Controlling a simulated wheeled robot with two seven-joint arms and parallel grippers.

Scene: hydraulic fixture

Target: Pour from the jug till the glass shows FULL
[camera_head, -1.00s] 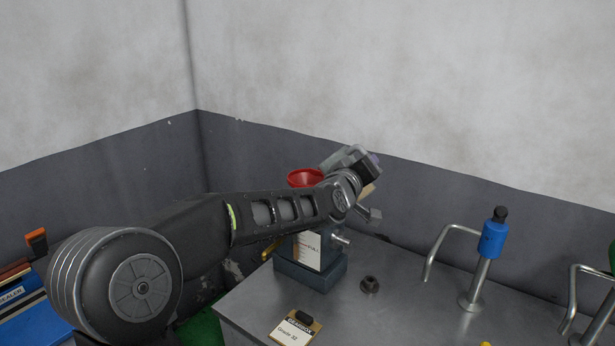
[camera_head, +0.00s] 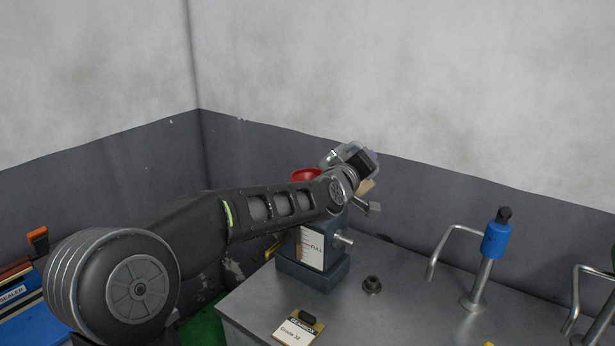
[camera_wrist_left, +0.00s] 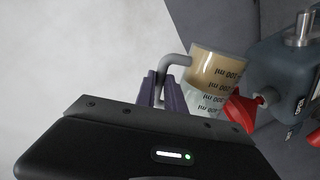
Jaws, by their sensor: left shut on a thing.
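The jug (camera_wrist_left: 220,72) shows in the left wrist view, a clear measuring vessel with ml marks, a grey handle and tan liquid. It is tilted, with its mouth side close to the red funnel (camera_wrist_left: 240,110). My left gripper (camera_wrist_left: 165,92) has purple fingers shut on the handle. In the head view my left gripper (camera_head: 372,160) is high beside the funnel (camera_head: 305,174), and my arm hides most of the jug. The funnel sits on a blue-grey reservoir (camera_head: 320,277) with a white FULL label (camera_head: 312,248). The narrow glass (camera_head: 298,250) beside the label is too small to read. My right gripper is out of view.
A dark nut-like fitting (camera_head: 372,284) and a small tag card (camera_head: 299,328) lie on the grey metal bench (camera_head: 400,320). A blue-collared post with a bent handle (camera_head: 495,240) stands to the right. Walls close the corner behind.

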